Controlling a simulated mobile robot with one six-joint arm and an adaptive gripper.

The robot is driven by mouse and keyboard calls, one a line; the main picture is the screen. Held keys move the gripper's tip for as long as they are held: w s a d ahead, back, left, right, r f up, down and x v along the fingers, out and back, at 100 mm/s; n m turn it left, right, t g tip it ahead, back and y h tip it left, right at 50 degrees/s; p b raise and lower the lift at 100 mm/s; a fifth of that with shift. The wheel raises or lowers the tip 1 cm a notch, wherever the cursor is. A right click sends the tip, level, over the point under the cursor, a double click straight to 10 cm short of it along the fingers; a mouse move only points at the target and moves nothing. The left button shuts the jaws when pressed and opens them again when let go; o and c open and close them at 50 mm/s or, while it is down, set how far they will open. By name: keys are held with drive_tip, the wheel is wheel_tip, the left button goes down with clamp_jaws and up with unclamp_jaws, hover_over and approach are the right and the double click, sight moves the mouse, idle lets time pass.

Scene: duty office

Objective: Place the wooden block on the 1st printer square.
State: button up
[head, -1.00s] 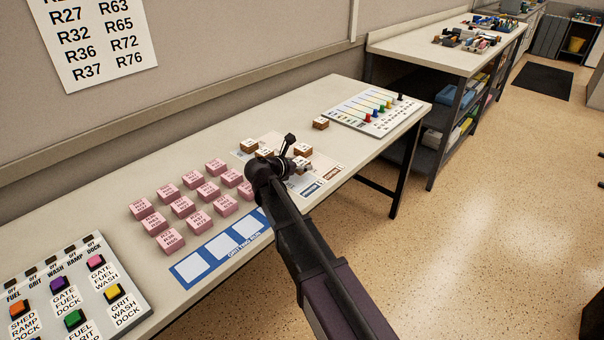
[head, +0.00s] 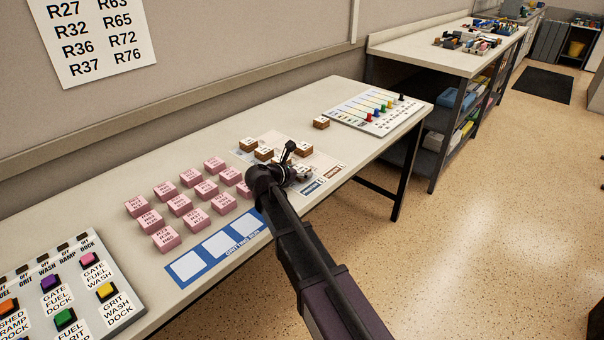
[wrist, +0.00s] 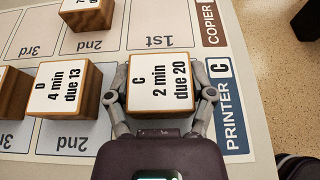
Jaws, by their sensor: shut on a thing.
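My gripper (wrist: 165,105) is shut on a wooden block marked C, 2 min, due 20 (wrist: 158,82). In the wrist view the block is upright between the fingers, at the right end of the printer row beside the blue PRINTER label (wrist: 232,120). It covers the 1st printer square, whose marking is hidden; I cannot tell if it touches the mat. Block D (wrist: 62,88) stands on the 2nd printer square to its left. The empty 1st copier square (wrist: 160,22) lies beyond.
Another wooden block (wrist: 88,12) is in the copier row's 2nd column, and one (wrist: 10,90) is further left. Pink blocks (head: 180,205) stand left of the mat. A loose wooden block (head: 321,122) and a slider board (head: 372,112) are behind right. The table's front edge is close.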

drive_tip(key=shift+f, duration=0.2)
drive_tip(key=o, duration=1.1)
drive_tip(key=shift+r, duration=0.1)
drive_tip(key=shift+r, duration=0.1)
drive_tip(key=shift+r, duration=0.1)
drive_tip(key=p+v, duration=0.4)
drive_tip(key=v, duration=0.8)
drive_tip(key=shift+p, duration=0.3)
drive_tip(key=shift+d, duration=0.1)
